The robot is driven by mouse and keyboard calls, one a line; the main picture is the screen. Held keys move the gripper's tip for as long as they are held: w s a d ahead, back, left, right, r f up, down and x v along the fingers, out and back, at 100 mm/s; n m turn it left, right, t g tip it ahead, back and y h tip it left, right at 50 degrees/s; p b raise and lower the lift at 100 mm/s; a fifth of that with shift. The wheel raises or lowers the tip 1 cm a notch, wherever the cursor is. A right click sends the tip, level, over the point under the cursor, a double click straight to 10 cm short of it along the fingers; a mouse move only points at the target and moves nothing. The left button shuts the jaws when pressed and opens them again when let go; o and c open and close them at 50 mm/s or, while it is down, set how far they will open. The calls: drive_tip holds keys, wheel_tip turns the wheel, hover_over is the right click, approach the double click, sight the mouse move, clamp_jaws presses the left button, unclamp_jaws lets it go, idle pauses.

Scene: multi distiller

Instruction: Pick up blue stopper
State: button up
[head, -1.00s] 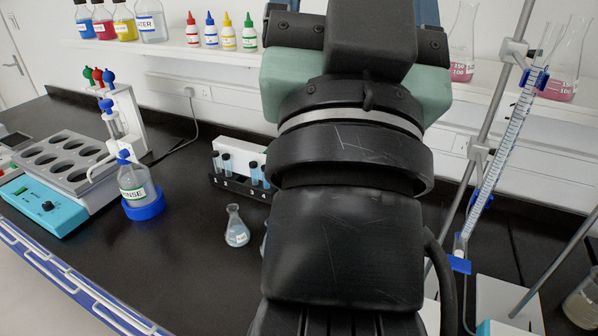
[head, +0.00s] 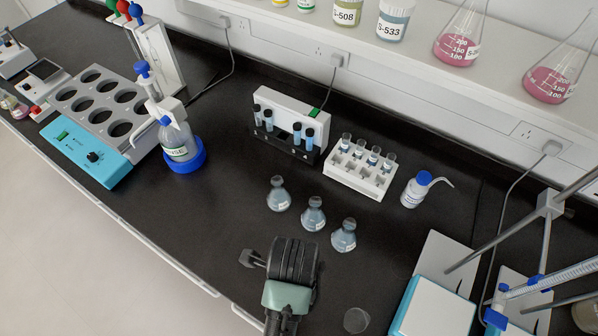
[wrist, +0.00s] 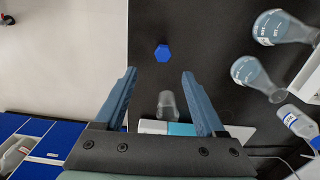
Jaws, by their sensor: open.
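The blue stopper (wrist: 162,53) lies on the black bench near its front edge in the wrist view. It looks like a small blue hexagon. My gripper (wrist: 158,74) is open and empty, with its two blue-grey fingers spread. The stopper shows just beyond the fingertips, roughly in line with the gap between them, and apart from both. In the head view my gripper is over the front of the bench; its fingertips are hidden and I cannot see the stopper there.
Several small flasks (head: 313,215) stand behind my gripper. A clear glass vessel (head: 356,320) is near the bench front, beside a white-topped device (head: 435,308).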

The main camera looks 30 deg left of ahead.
wheel_tip(320, 180, down, 6)
drive_tip(key=shift+d+r, duration=0.1)
drive_tip(key=shift+w+f+p, duration=0.15)
drive_tip(key=shift+f+p, duration=0.2)
drive_tip(key=shift+f, duration=1.25)
drive_tip(key=shift+w+f+p, duration=0.15)
drive_tip(key=shift+f+p, duration=0.2)
drive_tip(key=shift+f, duration=1.2)
drive_tip(key=shift+c, duration=0.2)
clamp_jaws()
